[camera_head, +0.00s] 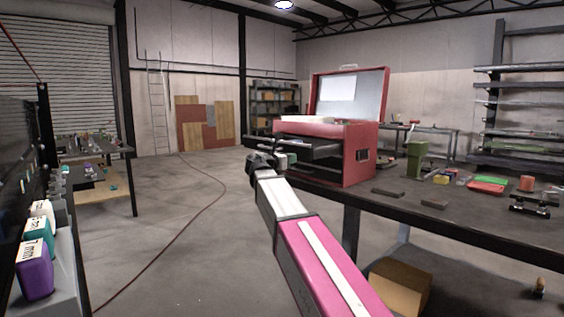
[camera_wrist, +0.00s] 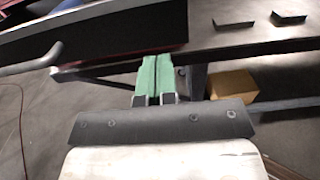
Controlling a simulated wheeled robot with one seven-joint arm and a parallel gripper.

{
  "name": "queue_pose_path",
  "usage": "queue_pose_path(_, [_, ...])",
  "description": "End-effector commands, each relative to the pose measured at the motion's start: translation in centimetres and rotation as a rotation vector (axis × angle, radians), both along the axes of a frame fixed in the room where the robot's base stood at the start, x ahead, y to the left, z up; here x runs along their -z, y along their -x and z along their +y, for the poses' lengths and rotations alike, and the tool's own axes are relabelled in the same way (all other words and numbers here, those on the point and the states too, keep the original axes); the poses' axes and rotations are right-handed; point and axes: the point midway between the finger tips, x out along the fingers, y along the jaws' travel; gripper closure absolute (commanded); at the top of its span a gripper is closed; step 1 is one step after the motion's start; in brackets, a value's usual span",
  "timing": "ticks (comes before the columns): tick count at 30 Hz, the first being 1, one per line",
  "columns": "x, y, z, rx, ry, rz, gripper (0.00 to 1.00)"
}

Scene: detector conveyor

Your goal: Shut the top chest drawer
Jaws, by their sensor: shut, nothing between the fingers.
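The red tool chest (camera_head: 358,150) stands on the workbench with its lid (camera_head: 349,94) raised. Its top drawer (camera_head: 308,148) juts out to the left, dark inside. My gripper (camera_head: 289,160) is in front of the chest, close to the drawer's outer end; contact cannot be told. In the wrist view, my gripper's green fingers (camera_wrist: 162,66) are together with nothing between them. A dark chest or drawer face (camera_wrist: 100,38) fills the upper left there, with a grey bar handle (camera_wrist: 36,65) to the left of the fingers. The arm hides part of the chest's lower front.
The workbench (camera_head: 400,203) holds flat dark blocks (camera_head: 388,192), a green container (camera_head: 415,158) and several small items right of the chest. A cardboard box (camera_head: 402,287) is below the bench. Open floor lies left, crossed by a red cable (camera_head: 190,228).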

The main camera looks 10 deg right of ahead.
Motion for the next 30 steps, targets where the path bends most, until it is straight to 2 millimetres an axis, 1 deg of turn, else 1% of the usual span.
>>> queue_pose_path(1, [0.0, -0.7, -0.9, 0.003, 0.000, 0.000, 1.00])
queue_pose_path(3, [0.0, -1.3, -1.7, 0.002, -0.001, 0.001, 1.00])
queue_pose_path(6, [0.0, -2.1, -2.8, 0.002, -0.001, 0.000, 1.00])
queue_pose_path(9, [0.0, -2.6, -3.5, 0.001, -0.001, 0.000, 1.00])
queue_pose_path(15, [0.0, -2.9, -4.1, 0.000, -0.001, 0.000, 1.00])
queue_pose_path(26, [0.0, -3.0, -4.2, 0.000, -0.001, 0.000, 1.00])
queue_pose_path(30, [0.0, -3.6, -4.9, 0.002, -0.001, 0.000, 1.00])
